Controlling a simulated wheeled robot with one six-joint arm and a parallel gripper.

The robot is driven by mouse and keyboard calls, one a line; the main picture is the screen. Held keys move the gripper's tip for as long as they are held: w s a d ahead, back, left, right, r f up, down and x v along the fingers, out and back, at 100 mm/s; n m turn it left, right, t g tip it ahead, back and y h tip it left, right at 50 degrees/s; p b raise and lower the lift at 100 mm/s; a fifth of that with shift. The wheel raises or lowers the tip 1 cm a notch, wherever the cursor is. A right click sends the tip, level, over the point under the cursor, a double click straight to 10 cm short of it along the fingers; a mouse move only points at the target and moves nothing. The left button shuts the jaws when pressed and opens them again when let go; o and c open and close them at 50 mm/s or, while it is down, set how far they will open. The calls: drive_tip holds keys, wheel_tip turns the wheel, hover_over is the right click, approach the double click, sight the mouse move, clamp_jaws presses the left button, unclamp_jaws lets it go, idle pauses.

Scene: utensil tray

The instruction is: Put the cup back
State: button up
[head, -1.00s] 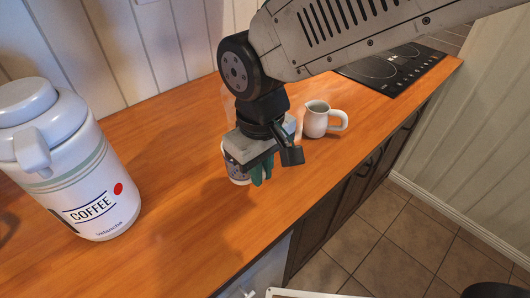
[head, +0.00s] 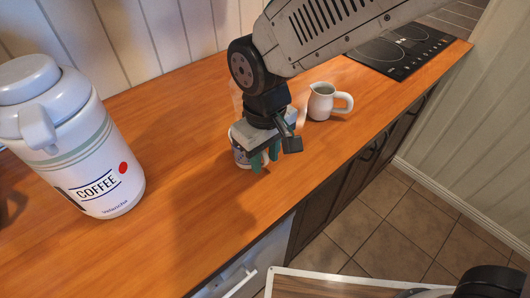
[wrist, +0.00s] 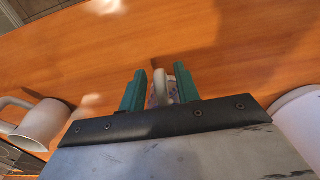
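The cup (head: 239,158) is white with a dark pattern and stands on the wooden counter, partly hidden behind my gripper. My gripper (head: 265,163) points down at the cup's near side. In the wrist view my two green fingers (wrist: 160,88) stand apart, one on each side of the cup's pale handle (wrist: 162,88). Narrow gaps seem to show between the handle and the fingers. Most of the cup's body is hidden in the wrist view behind the gripper's palm.
A large white coffee jug (head: 100,185) stands at the left. A white pitcher (head: 322,103) stands close by, right of my gripper. A black cooktop (head: 400,48) lies at the back right. The counter (head: 185,165) is clear between jug and cup.

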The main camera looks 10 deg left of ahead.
wheel_tip(320, 180, up, 12)
drive_tip(key=shift+r, duration=0.2)
idle(0.5)
drive_tip(key=d+r+m, duration=0.3)
drive_tip(key=d+m, duration=0.2)
drive_tip(key=d, duration=1.4)
drive_tip(key=s+d+f+m, duration=0.1)
drive_tip(key=s+d+m, duration=0.1)
drive_tip(key=s+d, duration=0.2)
drive_tip(key=s+d+f+m+t, duration=0.1)
drive_tip(key=s+d+f+m, duration=0.1)
drive_tip(key=s+d, duration=0.3)
drive_tip(key=d+m, duration=0.1)
drive_tip(key=d, duration=0.3)
